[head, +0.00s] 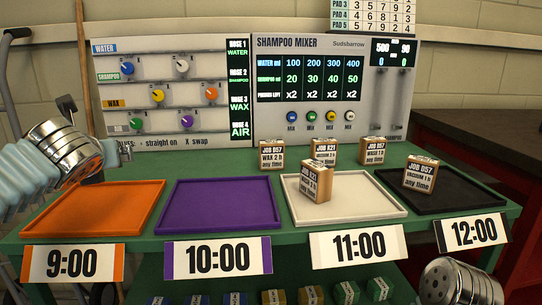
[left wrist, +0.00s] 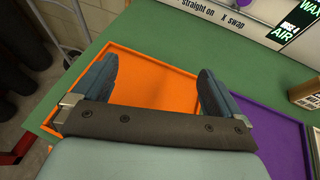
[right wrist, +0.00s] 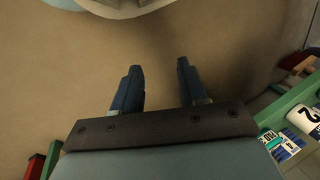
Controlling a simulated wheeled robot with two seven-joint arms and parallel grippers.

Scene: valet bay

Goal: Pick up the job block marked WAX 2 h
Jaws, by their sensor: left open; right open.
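My left gripper (head: 122,152) is open and empty above the back of the orange tray, well left of the block. In the left wrist view its open fingers (left wrist: 155,78) point over the orange tray, and part of a labelled block (left wrist: 305,92) shows at the right edge, its text unreadable. My right gripper (right wrist: 157,80) is open and empty, over the floor below the table.
Similar blocks stand nearby: job K21 (head: 324,151), WASH 1 h (head: 373,151), one in the white tray (head: 375,207) and one in the black tray (head: 465,200). The orange tray (head: 60,220) and purple tray (head: 210,205) are empty. The control panel (head: 170,90) rises behind.

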